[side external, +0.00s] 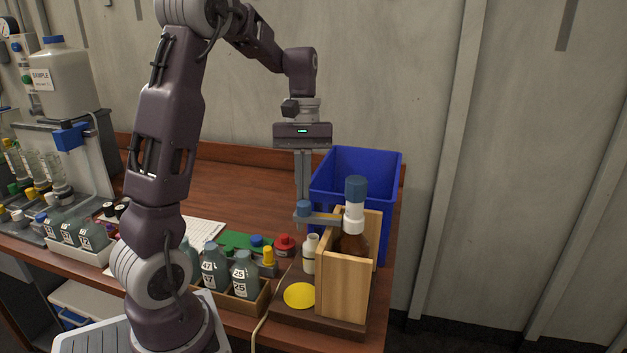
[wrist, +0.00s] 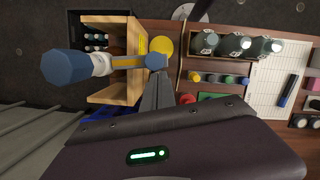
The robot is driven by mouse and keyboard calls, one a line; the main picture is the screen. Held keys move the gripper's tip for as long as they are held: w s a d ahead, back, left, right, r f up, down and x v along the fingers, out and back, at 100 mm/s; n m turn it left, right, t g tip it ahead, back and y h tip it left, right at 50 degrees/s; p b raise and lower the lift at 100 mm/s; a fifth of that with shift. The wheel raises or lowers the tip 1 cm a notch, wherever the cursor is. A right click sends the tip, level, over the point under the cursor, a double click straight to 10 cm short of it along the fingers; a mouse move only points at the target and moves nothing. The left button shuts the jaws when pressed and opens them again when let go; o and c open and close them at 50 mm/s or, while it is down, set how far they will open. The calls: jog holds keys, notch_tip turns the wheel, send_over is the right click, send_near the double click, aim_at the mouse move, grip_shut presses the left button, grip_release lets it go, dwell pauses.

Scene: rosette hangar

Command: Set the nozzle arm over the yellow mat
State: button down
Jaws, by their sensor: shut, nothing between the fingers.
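A brown bottle (side external: 353,243) with a white collar and blue top (side external: 356,190) stands in a wooden holder (side external: 345,285). Its thin nozzle arm (side external: 326,218) reaches left from the collar to a blue end (side external: 304,209); the arm also shows in the wrist view (wrist: 128,62). The round yellow mat (side external: 299,296) lies lower and nearer the camera, on the dark base; it shows beyond the blue end in the wrist view (wrist: 162,45). My gripper (side external: 303,198) points down, shut and empty, its tips right by the blue end. I cannot tell whether they touch.
A small white bottle (side external: 309,254) stands behind the mat. A blue bin (side external: 370,162) is behind the holder. A wooden tray of numbered bottles (side external: 246,304) and several coloured caps are to the left. The table's back middle (side external: 230,180) is clear.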

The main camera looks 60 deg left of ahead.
jog(key=s+d+n, duration=0.1)
jog(key=s+n, duration=0.1)
jog(key=shift+d+n+t, duration=0.3)
jog(key=shift+d, duration=0.05)
jog(key=shift+s+d, duration=0.35)
jog(key=shift+d, duration=0.15)
jog(key=w+a+r, duration=0.1)
jog(key=a+r, duration=0.6)
jog(key=r, duration=0.3)
jog(key=s+d+m+t+y, duration=0.1)
jog(key=s+d+m+t, duration=0.2)
jog(key=d, duration=0.4)
jog(key=s+d+m+y, duration=0.1)
jog(key=s+d+m, duration=0.2)
jog(key=d+m, duration=0.35)
jog(key=s+d+f+m+t, duration=0.3)
jog(key=s+d+f+m, duration=0.2)
jog(key=s+d, duration=0.2)
jog(key=shift+d, duration=0.4)
